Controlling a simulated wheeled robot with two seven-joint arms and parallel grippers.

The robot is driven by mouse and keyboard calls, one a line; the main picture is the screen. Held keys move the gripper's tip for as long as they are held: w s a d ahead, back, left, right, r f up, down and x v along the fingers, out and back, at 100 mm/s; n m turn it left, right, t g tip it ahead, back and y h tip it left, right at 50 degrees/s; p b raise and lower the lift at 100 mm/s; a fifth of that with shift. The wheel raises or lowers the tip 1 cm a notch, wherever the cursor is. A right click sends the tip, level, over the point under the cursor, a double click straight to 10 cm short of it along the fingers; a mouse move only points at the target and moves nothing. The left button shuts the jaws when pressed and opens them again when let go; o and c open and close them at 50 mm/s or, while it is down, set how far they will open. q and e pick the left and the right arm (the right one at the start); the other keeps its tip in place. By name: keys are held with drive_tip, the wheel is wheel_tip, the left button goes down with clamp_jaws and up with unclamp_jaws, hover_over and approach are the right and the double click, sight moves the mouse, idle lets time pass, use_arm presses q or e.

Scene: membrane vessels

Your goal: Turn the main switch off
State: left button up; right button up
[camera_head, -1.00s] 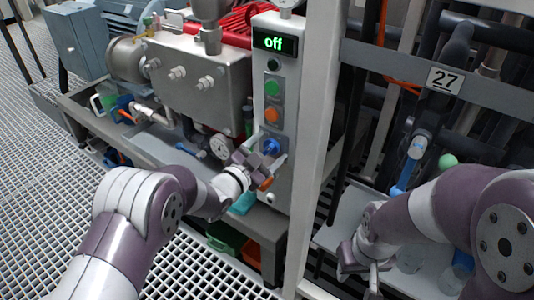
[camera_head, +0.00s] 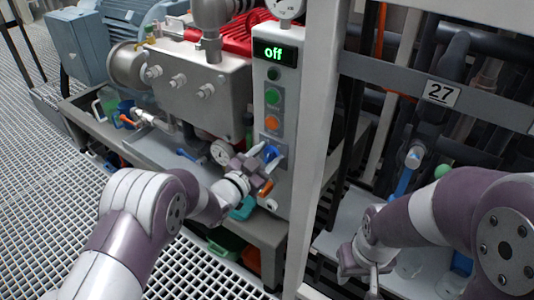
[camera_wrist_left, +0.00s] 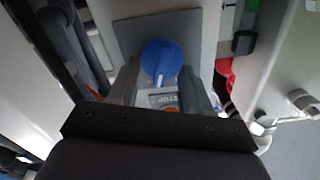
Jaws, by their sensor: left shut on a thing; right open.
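The main switch is a round blue knob (camera_head: 271,153) low on the grey control panel. A lit display (camera_head: 274,52) at the panel's top reads "off" in green. My left gripper (camera_head: 268,158) is at the knob, with one finger on each side, shut on it. In the left wrist view the blue knob (camera_wrist_left: 161,60) shows between the two fingertips, with a pale mark at its lower edge. My right gripper (camera_head: 367,278) is open and empty, low at the right, away from the panel.
Green (camera_head: 272,97) and orange (camera_head: 271,122) buttons sit above the knob. A pale upright post (camera_head: 322,140) stands just right of the panel. Pump housing (camera_head: 195,85) and valves stand to the left. Pipes and a rail marked 27 (camera_head: 438,92) are at the right.

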use_arm(q)
drive_tip(key=n+p, duration=0.1)
drive_tip(key=n, duration=0.1)
drive_tip(key=n+p, duration=0.2)
drive_tip(key=n, duration=0.1)
drive_tip(key=shift+w+a+r+n, duration=0.1)
drive_tip(key=shift+w+a+n, duration=0.05)
drive_tip(key=shift+a+n, duration=0.15)
drive_tip(key=shift+w+a+f+n+p, duration=0.1)
drive_tip(key=shift+n+p, duration=0.6)
drive_tip(key=shift+n, duration=0.35)
drive_tip(key=shift+w+f+n+p, duration=0.1)
drive_tip(key=shift+n+p, duration=0.55)
drive_tip(key=shift+n, duration=0.4)
drive_tip(key=o, duration=1.1)
drive_tip(key=shift+c, duration=0.2)
drive_tip(key=shift+s, duration=0.1)
drive_tip(key=shift+s+a, duration=0.25)
drive_tip(key=shift+a, duration=0.05)
drive_tip(key=p+v, duration=0.3)
drive_tip(key=v, duration=0.9)
